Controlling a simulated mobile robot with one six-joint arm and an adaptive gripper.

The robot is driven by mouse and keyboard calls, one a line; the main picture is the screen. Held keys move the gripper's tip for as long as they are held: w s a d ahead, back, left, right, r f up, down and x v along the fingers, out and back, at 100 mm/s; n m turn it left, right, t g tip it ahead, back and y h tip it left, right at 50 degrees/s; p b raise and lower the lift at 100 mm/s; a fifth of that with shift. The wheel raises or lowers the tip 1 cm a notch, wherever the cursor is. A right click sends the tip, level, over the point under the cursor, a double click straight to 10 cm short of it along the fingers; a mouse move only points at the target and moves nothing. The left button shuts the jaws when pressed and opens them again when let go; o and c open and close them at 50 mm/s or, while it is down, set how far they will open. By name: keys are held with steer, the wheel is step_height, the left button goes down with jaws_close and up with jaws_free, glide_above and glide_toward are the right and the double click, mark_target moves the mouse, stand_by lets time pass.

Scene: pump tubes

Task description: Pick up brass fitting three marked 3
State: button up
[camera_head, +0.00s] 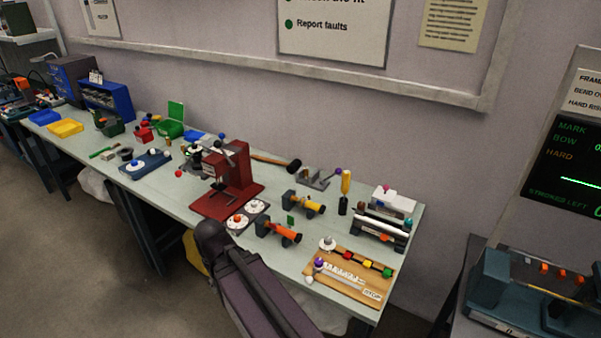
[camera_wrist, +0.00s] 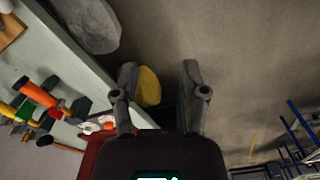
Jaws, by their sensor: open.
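No fitting with a readable 3 can be made out in either view; the small parts on the workbench (camera_head: 330,240) are too small to tell apart. My gripper (camera_wrist: 160,72) is open in the wrist view, with nothing between its fingers. It points down past the bench's front edge, over the floor. In the head view my dark arm reaches up from the bottom to the bench's front edge.
A red press (camera_head: 228,180) stands mid-bench. An orange tube (camera_head: 285,232) and a yellow tube (camera_head: 306,202) rest on dark stands to its right. A wooden board (camera_head: 342,288) with small coloured parts lies nearer the right end. A yellow object (camera_wrist: 148,86) is below the bench.

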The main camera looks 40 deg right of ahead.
steer(key=shift+w+d, duration=0.1)
steer(key=shift+d, duration=0.05)
steer(key=shift+o, duration=1.5)
steer(key=shift+w+d, duration=0.1)
steer(key=shift+w, duration=0.15)
steer(key=w+d+f+m+t+h+b, duration=0.1)
steer(key=w+d+f+m+h+b, duration=0.2)
steer(key=w+d, duration=0.8)
steer(key=w+d+m+h+b, duration=0.3)
steer(key=w+d+m+b, duration=0.15)
steer(key=w+d, duration=0.65)
steer(key=w+d+f+m+t+h+b, duration=0.1)
steer(key=w+d+f+m+h+b, duration=0.3)
steer(key=w+d, duration=0.7)
steer(key=w+d+r+m+h, duration=0.1)
steer(key=w+d+r+m, duration=0.1)
steer(key=w+d, duration=0.2)
steer(key=w+d+r+m+h+b, duration=0.1)
steer(key=w+d, duration=0.3)
steer(key=d, duration=0.7)
steer(key=shift+d+r+m, duration=0.3)
steer(key=shift+r+m, duration=0.2)
steer(key=shift+m, duration=0.15)
